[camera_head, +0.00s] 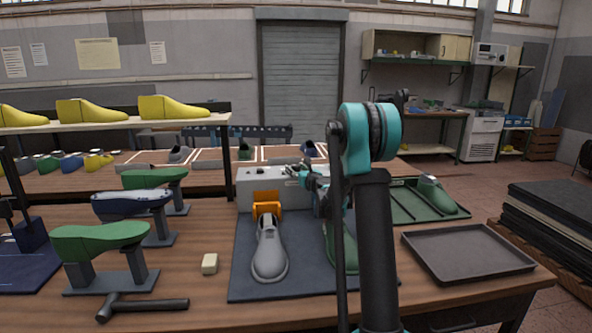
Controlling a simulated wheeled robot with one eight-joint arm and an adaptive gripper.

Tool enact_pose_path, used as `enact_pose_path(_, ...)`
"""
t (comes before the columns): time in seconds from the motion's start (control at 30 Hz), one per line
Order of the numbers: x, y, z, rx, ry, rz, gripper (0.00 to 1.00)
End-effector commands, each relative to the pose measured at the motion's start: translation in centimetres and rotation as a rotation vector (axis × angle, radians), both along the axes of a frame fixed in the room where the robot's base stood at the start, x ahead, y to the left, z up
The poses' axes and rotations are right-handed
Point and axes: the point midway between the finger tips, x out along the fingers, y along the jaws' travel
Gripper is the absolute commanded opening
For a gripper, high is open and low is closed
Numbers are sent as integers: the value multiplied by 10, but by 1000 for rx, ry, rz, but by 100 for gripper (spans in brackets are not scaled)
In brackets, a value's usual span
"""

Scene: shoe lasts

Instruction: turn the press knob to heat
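The press looks like a pale grey box (249,190) at the back of a dark blue mat on the workbench, with small dark parts near its top right. An orange bracket (267,199) stands at its front. My gripper (309,180) is at the right part of the press, partly hidden behind my own teal and black arm. It is too small and covered to tell whether its fingers are open or touch anything. I cannot make out the knob or its setting.
A grey shoe last (269,252) lies on the mat (243,284); a green one (345,256) is partly behind my arm. An empty dark tray (466,252) is at right. Green lasts on stands, a hammer (140,306) and a cream block (210,264) are at left.

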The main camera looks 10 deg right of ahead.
Motion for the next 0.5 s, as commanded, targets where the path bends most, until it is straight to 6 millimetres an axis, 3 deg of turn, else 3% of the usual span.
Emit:
enact_pose_path(0.03,0,0,0,0,0,0,38)
enact_pose_path(0.3,0,0,0,0,0,0,5)
enact_pose_path(0.5,0,1,0,0,0,-13,4)
